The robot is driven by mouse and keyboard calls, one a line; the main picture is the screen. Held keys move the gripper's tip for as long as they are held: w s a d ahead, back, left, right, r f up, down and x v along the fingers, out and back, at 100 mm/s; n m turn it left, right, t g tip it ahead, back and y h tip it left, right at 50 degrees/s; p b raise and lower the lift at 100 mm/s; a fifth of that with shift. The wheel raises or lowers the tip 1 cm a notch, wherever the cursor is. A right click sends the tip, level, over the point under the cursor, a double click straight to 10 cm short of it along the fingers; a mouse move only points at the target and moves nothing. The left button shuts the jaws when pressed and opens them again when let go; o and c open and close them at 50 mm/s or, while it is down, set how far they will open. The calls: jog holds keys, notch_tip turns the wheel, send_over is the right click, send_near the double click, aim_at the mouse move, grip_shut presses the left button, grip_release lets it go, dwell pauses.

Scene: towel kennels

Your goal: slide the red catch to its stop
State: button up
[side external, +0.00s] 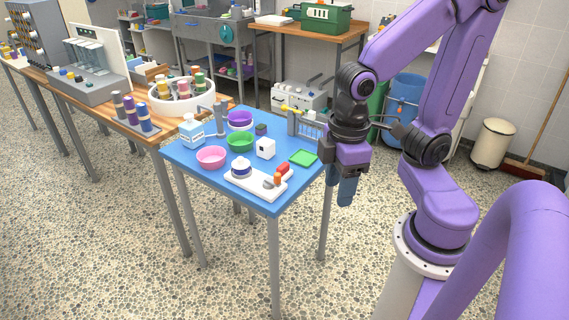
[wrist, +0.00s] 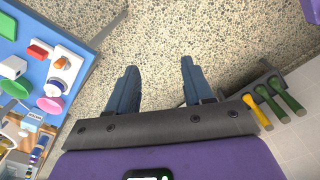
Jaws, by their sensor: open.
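A grey knob (side external: 268,184) and a blue-and-white round jar (side external: 241,169) are also on the plate. In the wrist view the red catch (wrist: 40,47) and white plate (wrist: 69,61) show at the upper left. My gripper (side external: 347,192) hangs past the table's right edge, pointing down over the floor. Its two blue fingers (wrist: 158,68) are apart with nothing between them. It is well clear of the catch.
Pink (side external: 211,157), green (side external: 239,142) and purple (side external: 240,120) bowls, a white box (side external: 265,148), a green tray (side external: 303,157) and a tube rack (side external: 305,124) stand on the blue table. The wooden bench (side external: 150,120) adjoins at left. Floor below my gripper is clear.

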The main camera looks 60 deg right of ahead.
jog(key=w+m, duration=0.8)
jog(key=w, duration=0.4)
jog(key=m, duration=2)
send_over(285, 164)
notch_tip(285, 164, down, 6)
notch_tip(285, 164, down, 17)
jog(key=shift+f, duration=0.15)
